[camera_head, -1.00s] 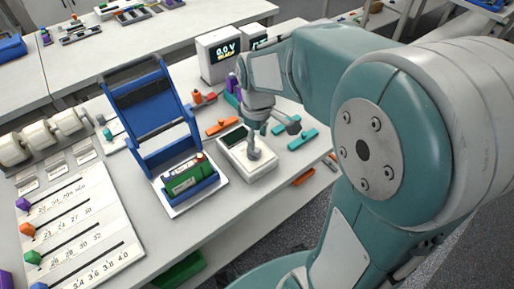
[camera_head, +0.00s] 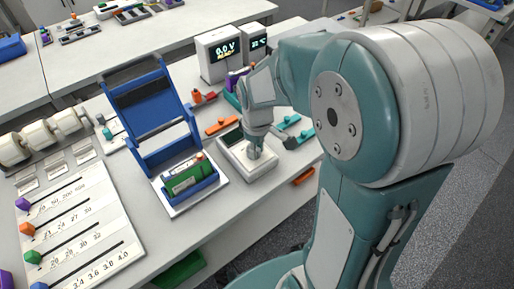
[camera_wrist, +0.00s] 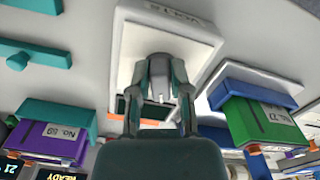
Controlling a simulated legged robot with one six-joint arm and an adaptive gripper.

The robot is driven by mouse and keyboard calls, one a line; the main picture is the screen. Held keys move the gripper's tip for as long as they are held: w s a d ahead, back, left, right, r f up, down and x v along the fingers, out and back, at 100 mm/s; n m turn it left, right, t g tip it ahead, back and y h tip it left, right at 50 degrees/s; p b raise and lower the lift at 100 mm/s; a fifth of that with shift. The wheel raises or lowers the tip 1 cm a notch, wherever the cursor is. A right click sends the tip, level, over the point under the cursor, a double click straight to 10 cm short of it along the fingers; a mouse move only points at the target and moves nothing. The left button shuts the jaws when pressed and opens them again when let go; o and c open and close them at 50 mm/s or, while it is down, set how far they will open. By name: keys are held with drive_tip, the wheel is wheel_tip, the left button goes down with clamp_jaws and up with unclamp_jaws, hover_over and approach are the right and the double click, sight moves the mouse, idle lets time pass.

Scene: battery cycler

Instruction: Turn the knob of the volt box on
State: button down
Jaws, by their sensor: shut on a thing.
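The volt box (camera_head: 262,167) is a small white box with a dark screen (camera_head: 231,138), at the middle of the bench in the head view. In the wrist view its white body (camera_wrist: 128,50) lies under my fingers, with a printed label (camera_wrist: 172,13) near its edge. My gripper (camera_head: 255,151) points down onto the box top beside the screen. I cannot make out the knob's angle.
A blue open holder (camera_head: 150,150) with a green battery (camera_head: 188,178) stands just left of the box. Teal and orange (camera_head: 221,126) pieces lie around it. A white meter (camera_head: 218,58) behind shows 0.0 V. A slider board (camera_head: 85,235) fills the front left.

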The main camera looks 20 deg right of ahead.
drive_tip(key=shift+m, duration=0.4)
drive_tip(key=m, duration=0.2)
drive_tip(key=shift+s+a+m, duration=0.1)
drive_tip(key=shift+a+m, duration=0.05)
drive_tip(key=shift+m, duration=0.25)
drive_tip(key=shift+a+f+m, duration=0.1)
drive_tip(key=shift+a+m, duration=0.1)
drive_tip(key=shift+m, duration=2)
drive_tip(key=shift+s, duration=0.1)
drive_tip(key=c, duration=0.6)
unclamp_jaws()
drive_tip(key=shift+o, duration=0.2)
wheel_tip(320, 180, up, 12)
